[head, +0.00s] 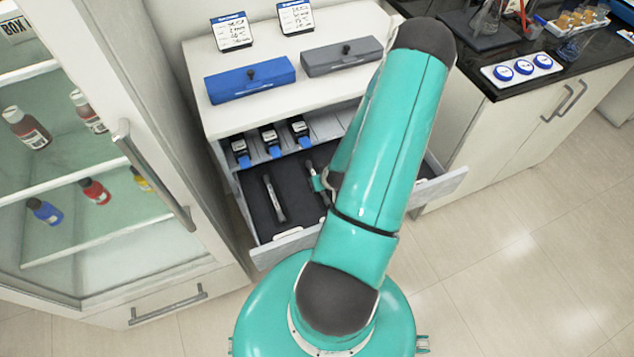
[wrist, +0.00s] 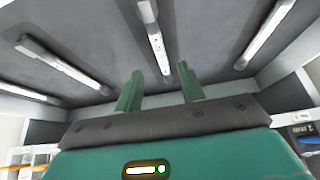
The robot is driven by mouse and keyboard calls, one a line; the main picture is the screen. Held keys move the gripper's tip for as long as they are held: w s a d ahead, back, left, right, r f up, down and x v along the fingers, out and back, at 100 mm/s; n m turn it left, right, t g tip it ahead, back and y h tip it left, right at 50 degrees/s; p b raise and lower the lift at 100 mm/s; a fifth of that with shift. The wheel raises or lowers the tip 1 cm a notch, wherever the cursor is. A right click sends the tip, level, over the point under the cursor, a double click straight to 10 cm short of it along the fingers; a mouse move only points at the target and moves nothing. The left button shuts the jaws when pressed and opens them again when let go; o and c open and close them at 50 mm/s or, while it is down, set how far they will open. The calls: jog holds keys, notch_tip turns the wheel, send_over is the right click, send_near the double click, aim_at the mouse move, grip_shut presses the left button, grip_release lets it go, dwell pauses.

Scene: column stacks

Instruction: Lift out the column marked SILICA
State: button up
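Several slim grey-and-white columns lie apart in the dark drawer (head: 254,207). In the wrist view, one column (wrist: 153,38) lines up with the gap between my fingers, its near end close to the fingertips. Others lie at left (wrist: 65,66), at far left (wrist: 25,93) and at right (wrist: 264,33). I cannot read SILICA on any of them. My gripper (wrist: 159,72) has its two green fingers apart with nothing clearly held between them; whether they touch the column is unclear. In the head view, one column (head: 274,200) shows at the drawer's left; my arm hides much of the rest.
The drawer is pulled out below a white cabinet top (head: 300,107) bearing a blue box (head: 250,80), a grey box (head: 342,56) and two label cards. Black-and-blue items (head: 270,140) stand on the shelf above it. A glass-doored cabinet (head: 150,170) stands close at left. Floor at right is clear.

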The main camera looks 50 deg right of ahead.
jog(key=shift+x, duration=2.85)
jog(key=shift+w+r, duration=0.1)
jog(key=shift+w, duration=0.05)
grip_shut()
